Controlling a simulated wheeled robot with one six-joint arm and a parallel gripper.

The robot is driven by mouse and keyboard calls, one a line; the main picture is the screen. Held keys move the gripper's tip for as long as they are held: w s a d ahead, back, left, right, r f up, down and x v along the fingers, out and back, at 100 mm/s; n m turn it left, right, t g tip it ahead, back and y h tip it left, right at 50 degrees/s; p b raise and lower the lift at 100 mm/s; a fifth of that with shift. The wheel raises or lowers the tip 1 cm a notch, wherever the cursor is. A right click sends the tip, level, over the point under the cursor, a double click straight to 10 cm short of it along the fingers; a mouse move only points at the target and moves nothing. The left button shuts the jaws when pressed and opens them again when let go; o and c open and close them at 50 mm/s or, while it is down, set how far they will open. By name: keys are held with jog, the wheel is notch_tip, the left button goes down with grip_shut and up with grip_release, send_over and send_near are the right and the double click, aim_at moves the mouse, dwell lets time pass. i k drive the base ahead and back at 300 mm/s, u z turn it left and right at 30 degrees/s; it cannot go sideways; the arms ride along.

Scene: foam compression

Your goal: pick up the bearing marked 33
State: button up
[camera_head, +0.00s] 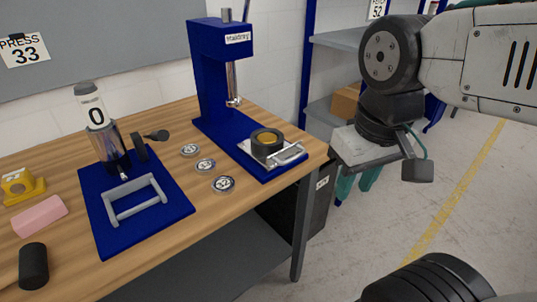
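Three small round bearings with printed numbers lie in a row on the wooden bench: a far one (190,150), a middle one (206,166) and a near one (223,184). The near one seems to read 52. The numbers on the other two are too small to read surely, so I cannot tell which is marked 33. My gripper (362,174) is off the bench's right edge, to the right of the bearings and apart from them. Its pale body shows, with teal parts below it. Its fingertips are not clear, and I see nothing held.
A blue press (213,80) holds a dark ring on its plate (284,166). A pink block (40,216), black cylinder (33,266) and yellow item (20,187) sit left. A sign reads PRESS 33 (25,50).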

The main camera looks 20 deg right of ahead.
aim_at(204, 167)
jog(key=z, duration=1.8)
jog(key=i, duration=1)
jog(key=u, duration=2.45)
